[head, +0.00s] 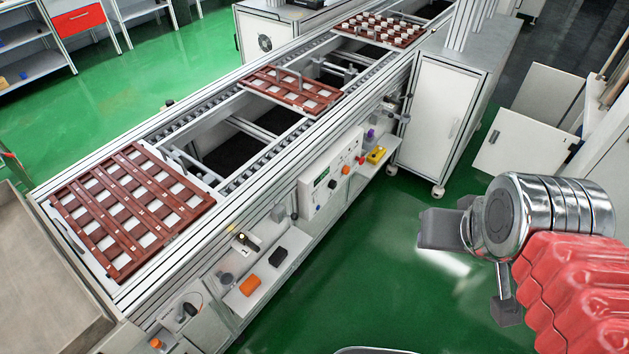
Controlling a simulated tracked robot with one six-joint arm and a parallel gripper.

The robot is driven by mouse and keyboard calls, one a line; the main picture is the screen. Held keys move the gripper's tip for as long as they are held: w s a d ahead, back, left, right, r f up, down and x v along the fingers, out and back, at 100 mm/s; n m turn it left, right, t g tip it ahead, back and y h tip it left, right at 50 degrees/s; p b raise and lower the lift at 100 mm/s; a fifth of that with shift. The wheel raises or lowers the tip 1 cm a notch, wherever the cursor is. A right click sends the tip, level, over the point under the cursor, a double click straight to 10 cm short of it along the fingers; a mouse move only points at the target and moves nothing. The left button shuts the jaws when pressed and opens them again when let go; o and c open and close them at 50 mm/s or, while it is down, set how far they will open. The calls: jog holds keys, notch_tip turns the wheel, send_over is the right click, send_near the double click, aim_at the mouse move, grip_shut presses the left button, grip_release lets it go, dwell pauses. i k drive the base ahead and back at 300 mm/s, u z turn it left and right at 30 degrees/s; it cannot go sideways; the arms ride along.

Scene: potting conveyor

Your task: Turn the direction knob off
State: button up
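A white control box (322,190) with a small green display (321,176) is mounted on the near side of the conveyor. Its front carries a dark knob (333,184), an orange-red button or knob (346,170) and other small controls. The labels are too small to read, so I cannot tell which one is the direction knob or how it is set. My gripper (470,268) is at the right, behind my red-sleeved arm, well apart from the box and over the green floor. Nothing visible is held in it.
The conveyor (215,120) runs diagonally and carries brown trays (130,205). A shelf (265,275) below it holds an orange item (249,286) and a black item (278,257). A yellow item (376,155) lies right of the box. Green floor (400,290) is clear between conveyor and arm.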

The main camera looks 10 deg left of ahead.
aim_at(332, 183)
jog(key=u, duration=0.4)
jog(key=i, duration=0.5)
jog(key=u, duration=0.65)
jog(key=i, duration=0.5)
jog(key=u, duration=0.3)
